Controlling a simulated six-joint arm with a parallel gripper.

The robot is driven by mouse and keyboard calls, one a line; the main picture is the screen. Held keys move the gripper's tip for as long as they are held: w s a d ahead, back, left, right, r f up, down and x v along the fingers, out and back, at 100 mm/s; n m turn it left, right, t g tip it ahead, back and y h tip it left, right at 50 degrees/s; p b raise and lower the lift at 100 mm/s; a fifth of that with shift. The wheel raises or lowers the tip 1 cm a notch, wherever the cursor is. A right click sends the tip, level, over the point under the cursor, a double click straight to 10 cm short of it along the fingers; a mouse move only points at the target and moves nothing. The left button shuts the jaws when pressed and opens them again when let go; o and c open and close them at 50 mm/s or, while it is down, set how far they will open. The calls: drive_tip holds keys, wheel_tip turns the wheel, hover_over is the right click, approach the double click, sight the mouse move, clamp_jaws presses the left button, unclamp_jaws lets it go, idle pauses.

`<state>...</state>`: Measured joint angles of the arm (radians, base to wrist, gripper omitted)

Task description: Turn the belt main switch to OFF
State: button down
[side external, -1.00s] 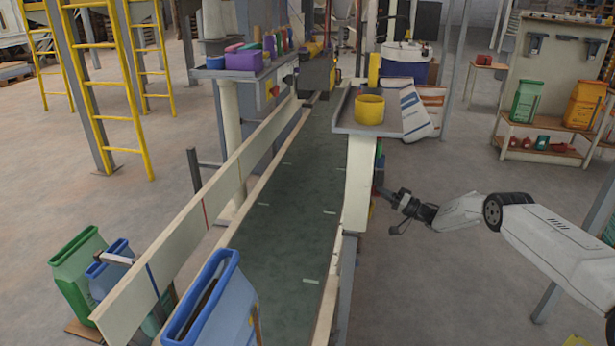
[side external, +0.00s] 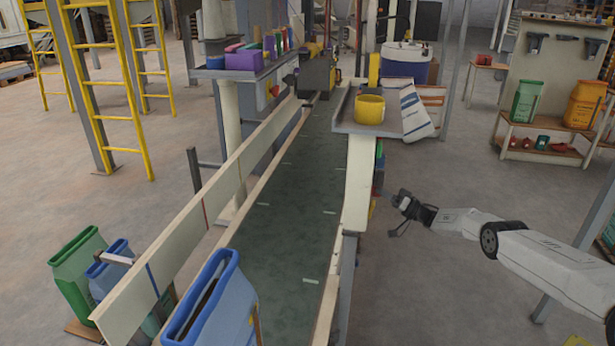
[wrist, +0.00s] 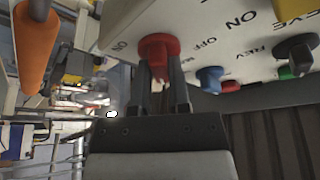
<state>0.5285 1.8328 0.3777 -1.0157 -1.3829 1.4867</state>
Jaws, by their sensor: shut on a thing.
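In the wrist view, a red rotary knob (wrist: 158,47) sits on a pale control panel (wrist: 185,16), with ON printed to its left and OFF to its right. I take it to be the belt main switch. The two dark fingers of my gripper (wrist: 161,75) are closed on its near part and hide some of it. Which mark the knob points at cannot be read. In the side view, my gripper (side external: 400,199) is just right of the conveyor's frame, and the panel is mostly hidden there.
A blue knob (wrist: 209,79) and a black knob (wrist: 298,54) stand close right of the red one. An orange cylinder (wrist: 36,45) is at upper left. In the side view, the green belt (side external: 285,215) runs left of my arm, and a yellow pot (side external: 369,108) stands above on a shelf.

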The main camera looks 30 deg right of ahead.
drive_tip(key=shift+d+r, duration=0.15)
drive_tip(key=c, duration=0.8)
unclamp_jaws()
drive_tip(key=shift+o, duration=1.1)
drive_tip(key=shift+s, duration=0.15)
drive_tip(key=v, duration=0.7)
drive_tip(key=shift+s, duration=0.2)
drive_tip(key=shift+d, duration=0.15)
